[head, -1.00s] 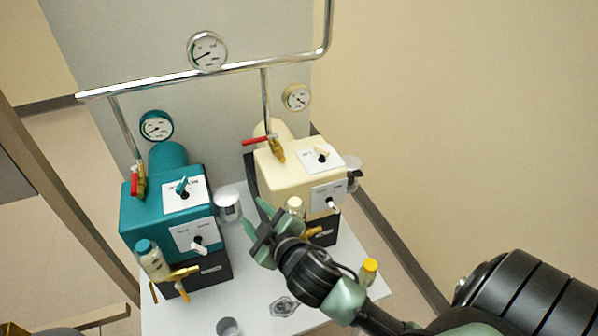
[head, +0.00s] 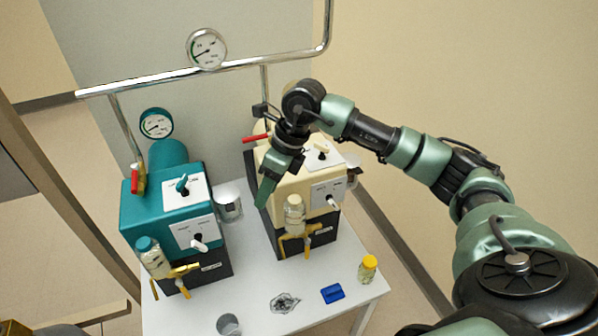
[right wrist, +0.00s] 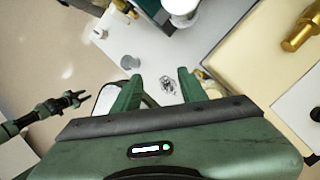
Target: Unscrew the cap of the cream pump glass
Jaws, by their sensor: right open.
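The cream pump (head: 285,165) stands at the back right of the white table. Its glass (head: 294,222) hangs on the pump's front above a brass fitting, with a cream cap (head: 294,200) on top. My right gripper (head: 268,186) is over the pump's left front edge, up and left of the cap, apart from it and pointing down. In the right wrist view its fingers (right wrist: 158,88) are apart with nothing between them. A cream round part shows behind the right finger there, mostly hidden. My left gripper (right wrist: 76,99) shows small at the left of that view, its fingers apart.
A teal pump (head: 165,205) with a teal-capped glass (head: 152,258) stands left. A metal pipe (head: 240,68) with gauges crosses behind.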

